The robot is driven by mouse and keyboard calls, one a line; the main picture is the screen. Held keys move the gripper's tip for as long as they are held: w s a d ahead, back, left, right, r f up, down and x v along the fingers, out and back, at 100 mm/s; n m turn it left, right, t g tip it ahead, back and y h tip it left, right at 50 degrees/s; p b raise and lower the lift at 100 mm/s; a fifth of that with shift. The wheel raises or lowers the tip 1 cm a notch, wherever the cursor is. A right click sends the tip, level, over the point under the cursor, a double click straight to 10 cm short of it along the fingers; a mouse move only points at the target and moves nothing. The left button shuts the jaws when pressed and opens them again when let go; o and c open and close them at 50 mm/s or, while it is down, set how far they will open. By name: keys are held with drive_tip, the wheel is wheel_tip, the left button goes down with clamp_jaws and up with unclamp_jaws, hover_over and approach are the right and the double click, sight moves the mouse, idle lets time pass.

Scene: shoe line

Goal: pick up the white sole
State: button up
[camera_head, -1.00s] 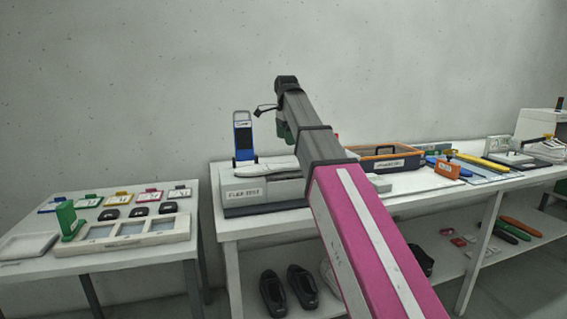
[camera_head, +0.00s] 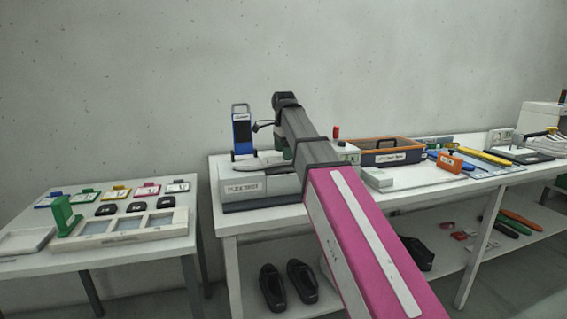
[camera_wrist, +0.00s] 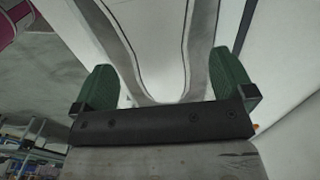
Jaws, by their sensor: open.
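The white sole (camera_head: 255,164) lies on top of the grey flex test machine (camera_head: 243,187) at the left end of the long table. In the wrist view, a pale sole-like shape with dark edge lines (camera_wrist: 160,45) runs between my two green fingers, with its rounded end close to the gripper's dark palm bar. My gripper (camera_wrist: 164,62) is open, with one finger on each side of this shape. I cannot tell whether either finger touches it. In the head view, my arm hides most of the gripper and the right part of the machine.
A blue upright device (camera_head: 242,132) stands just behind the machine. A box with a red-topped post (camera_head: 346,151) and an orange-rimmed dark bin (camera_head: 391,157) stand to the right. A lower table (camera_head: 120,254) with cards and a compartment tray is at left. Black shoes sit on the shelf below.

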wheel_tip(320, 180, down, 3)
drive_tip(key=shift+s+r, duration=0.1)
drive_tip(key=shift+r, duration=0.1)
drive_tip(key=c, duration=1.1)
drive_tip(key=shift+r, duration=0.1)
